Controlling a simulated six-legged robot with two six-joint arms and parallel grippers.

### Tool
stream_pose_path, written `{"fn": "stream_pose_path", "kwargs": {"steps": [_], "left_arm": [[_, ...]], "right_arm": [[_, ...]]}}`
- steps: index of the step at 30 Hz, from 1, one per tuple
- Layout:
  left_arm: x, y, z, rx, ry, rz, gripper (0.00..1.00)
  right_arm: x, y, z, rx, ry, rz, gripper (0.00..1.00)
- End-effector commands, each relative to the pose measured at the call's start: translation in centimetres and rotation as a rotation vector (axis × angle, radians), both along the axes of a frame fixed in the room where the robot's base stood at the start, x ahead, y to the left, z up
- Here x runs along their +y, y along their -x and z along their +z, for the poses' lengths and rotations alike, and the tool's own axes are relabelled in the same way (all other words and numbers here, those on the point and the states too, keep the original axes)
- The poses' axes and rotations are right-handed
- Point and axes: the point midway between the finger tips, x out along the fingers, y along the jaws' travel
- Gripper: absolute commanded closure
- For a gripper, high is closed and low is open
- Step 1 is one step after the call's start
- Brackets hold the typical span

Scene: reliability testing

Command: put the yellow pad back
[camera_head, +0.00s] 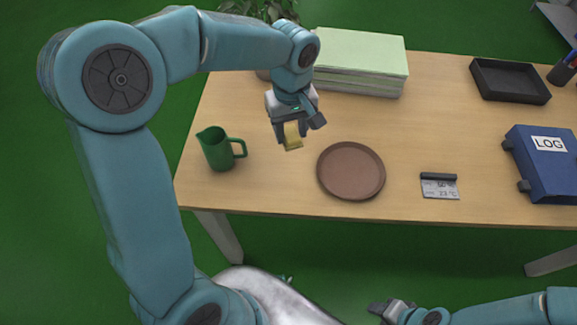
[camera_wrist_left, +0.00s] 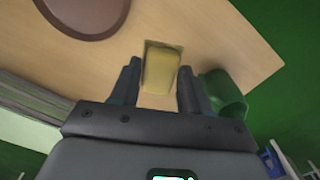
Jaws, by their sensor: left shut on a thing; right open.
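The yellow pad (camera_head: 292,137) is held between the fingers of my left gripper (camera_head: 293,128), above the left part of the wooden table (camera_head: 265,190). In the left wrist view the pad (camera_wrist_left: 160,70) shows between the two fingertips of my left gripper (camera_wrist_left: 157,88). I cannot tell from these views how far the pad is above the table. My right gripper (camera_head: 384,308) is low in the head view, in front of the table, open and away from the pad.

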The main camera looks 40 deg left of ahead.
Motion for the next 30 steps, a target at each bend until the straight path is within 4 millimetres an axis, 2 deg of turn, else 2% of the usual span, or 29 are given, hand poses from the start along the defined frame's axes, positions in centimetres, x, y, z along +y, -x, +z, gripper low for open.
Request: {"fn": "stream_pose_path", "kwargs": {"steps": [1,3,6,9,14,21,30], "left_arm": [[0.0,0.1,-1.8,0.007,0.000,-0.001,0.79],[0.0,0.2,-3.9,0.006,0.000,0.001,0.79],[0.0,0.2,-6.4,0.005,0.000,0.000,0.79],[0.0,0.3,-8.2,0.003,0.000,-0.001,0.79],[0.1,0.3,-9.6,0.000,0.000,0.000,0.79],[0.1,0.5,-13.2,0.001,0.001,0.000,0.79],[0.1,0.4,-13.5,-0.001,0.000,0.000,0.79]], "right_arm": [[0.0,0.0,-0.3,0.000,0.000,0.000,0.57],[0.0,0.0,-0.5,0.000,0.000,0.000,0.57],[0.0,0.0,-0.7,0.000,0.000,0.000,0.57],[0.0,0.0,-0.8,0.000,0.000,0.000,0.57],[0.0,0.0,-0.8,0.000,0.000,0.000,0.57],[0.0,0.0,-1.1,0.000,0.000,0.000,0.57],[0.0,0.0,-1.1,0.000,0.000,0.000,0.57]]}}
